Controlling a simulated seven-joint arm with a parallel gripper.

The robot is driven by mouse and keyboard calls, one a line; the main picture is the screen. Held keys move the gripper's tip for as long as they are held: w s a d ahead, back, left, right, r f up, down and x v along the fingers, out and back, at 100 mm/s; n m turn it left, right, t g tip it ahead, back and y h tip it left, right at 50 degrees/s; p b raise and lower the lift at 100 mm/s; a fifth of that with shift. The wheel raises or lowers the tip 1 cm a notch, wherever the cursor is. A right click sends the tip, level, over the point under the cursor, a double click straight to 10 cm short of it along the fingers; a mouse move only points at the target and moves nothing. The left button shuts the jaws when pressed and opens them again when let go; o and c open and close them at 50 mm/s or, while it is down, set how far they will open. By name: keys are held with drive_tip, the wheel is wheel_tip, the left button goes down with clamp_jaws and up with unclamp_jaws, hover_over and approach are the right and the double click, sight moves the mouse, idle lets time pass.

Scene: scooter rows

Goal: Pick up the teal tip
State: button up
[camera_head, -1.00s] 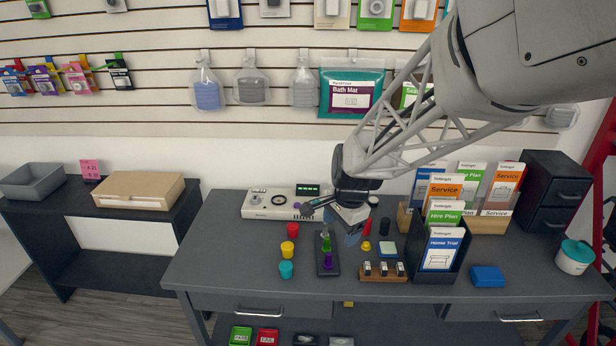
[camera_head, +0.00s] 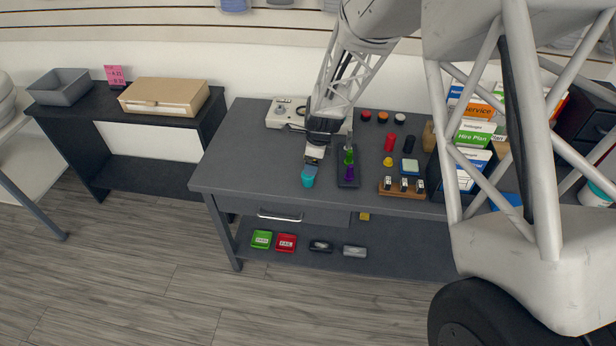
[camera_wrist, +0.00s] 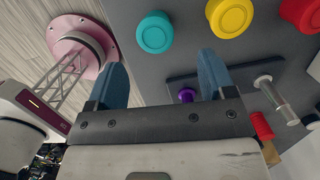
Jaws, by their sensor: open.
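The teal tip (camera_head: 308,176) is a short, round, capped piece standing near the front left of the dark workbench. It also shows at the top of the wrist view (camera_wrist: 155,32), beyond my fingertips. My gripper (camera_head: 314,157) hangs low just behind and above it in the head view. In the wrist view my gripper (camera_wrist: 163,72) has its two blue fingers apart with nothing between them. The teal tip looks clear of both fingers. A yellow tip (camera_wrist: 229,15) and a red tip (camera_wrist: 300,12) stand in a row beside it; my gripper hides them in the head view.
A black rack (camera_head: 347,175) with purple, green and clear pegs stands close to the right of my gripper. A wooden block (camera_head: 401,191) and a leaflet holder (camera_head: 462,180) are farther right. The bench's front left corner is bare.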

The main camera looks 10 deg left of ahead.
sight(308, 178)
drive_tip(key=shift+a+f, duration=0.1)
drive_tip(key=shift+f, duration=0.1)
drive_tip(key=shift+a+f, duration=0.2)
drive_tip(key=shift+f, duration=1.05)
drive_tip(key=shift+s+a+f, duration=0.1)
drive_tip(key=shift+a+f, duration=0.05)
drive_tip(key=shift+f, duration=0.7)
drive_tip(key=shift+s+a+f, duration=0.1)
drive_tip(key=shift+a+f, duration=0.05)
drive_tip(key=shift+f, duration=0.7)
drive_tip(key=shift+s+a+f, duration=0.1)
drive_tip(key=shift+a+f, duration=0.05)
drive_tip(key=shift+f, duration=0.7)
drive_tip(key=c, duration=1)
